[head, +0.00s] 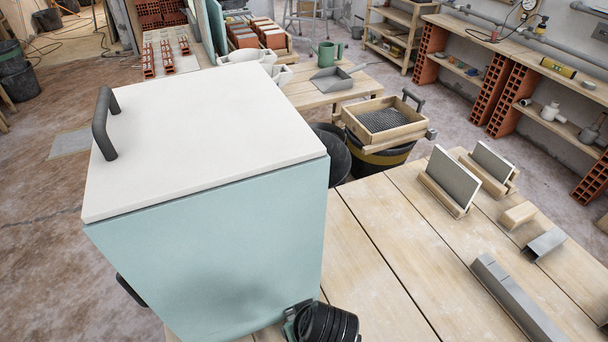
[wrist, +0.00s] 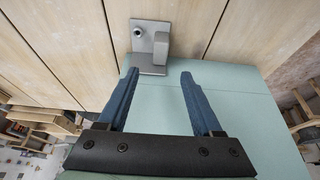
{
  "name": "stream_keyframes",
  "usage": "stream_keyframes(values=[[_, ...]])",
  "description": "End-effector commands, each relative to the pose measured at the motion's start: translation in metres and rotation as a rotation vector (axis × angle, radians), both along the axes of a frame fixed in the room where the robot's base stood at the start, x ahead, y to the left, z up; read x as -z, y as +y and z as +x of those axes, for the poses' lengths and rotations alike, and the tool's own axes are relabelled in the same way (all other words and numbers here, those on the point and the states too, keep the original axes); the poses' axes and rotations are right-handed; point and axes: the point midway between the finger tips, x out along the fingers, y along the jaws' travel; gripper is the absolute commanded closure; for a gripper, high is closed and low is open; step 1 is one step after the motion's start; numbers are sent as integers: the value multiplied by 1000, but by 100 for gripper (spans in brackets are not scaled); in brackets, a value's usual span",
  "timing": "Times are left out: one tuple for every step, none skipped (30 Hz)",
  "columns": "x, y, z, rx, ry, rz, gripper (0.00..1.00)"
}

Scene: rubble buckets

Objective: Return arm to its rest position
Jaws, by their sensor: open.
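My gripper (wrist: 160,76) shows in the wrist view with its two blue fingers apart and nothing between them. Beyond the fingertips is a grey metal bracket (wrist: 142,44) with a round hole or knob and a raised block. It sits by the edge of a pale teal surface (wrist: 240,98), against wooden planks. I cannot tell whether the fingertips touch anything. In the head view, a large teal box (head: 220,245) with a white lid (head: 215,120) and a dark handle (head: 103,125) fills the left foreground. The gripper's fingers are not visible there.
The plank bench (head: 390,240) holds upright grey plates in wooden holders (head: 452,180), a wooden block (head: 518,214) and grey metal channels (head: 515,298). Behind it, a wooden-framed sieve (head: 383,118) rests over a black bucket (head: 380,157). Concrete floor (head: 50,220) lies open at left.

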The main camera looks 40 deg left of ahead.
Motion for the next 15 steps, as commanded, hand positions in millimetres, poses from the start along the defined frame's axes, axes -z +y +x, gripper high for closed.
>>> stream_keyframes(values=[[-7, -3, -1, 2, -2, 0, 33], [-11, -4, -1, 2, -2, 1, 33], [-15, -6, -2, 1, -1, 1, 33], [-18, -7, -2, 1, -1, 1, 33], [-20, -8, -3, 1, -1, 1, 33], [-23, -9, -4, 0, 0, 0, 33], [-24, -9, -4, 0, 0, 0, 33], [-25, -10, -4, 0, 0, 0, 33], [-26, -10, -4, 0, 0, 0, 33], [-26, -10, -4, 0, 0, -1, 33], [-26, -10, -5, 0, 0, -1, 33], [-26, -10, -5, 0, 1, -1, 33], [-26, -10, -5, 0, 1, -1, 33], [-26, -10, -5, 0, 1, -1, 33], [-26, -10, -5, 0, 1, -1, 33]])
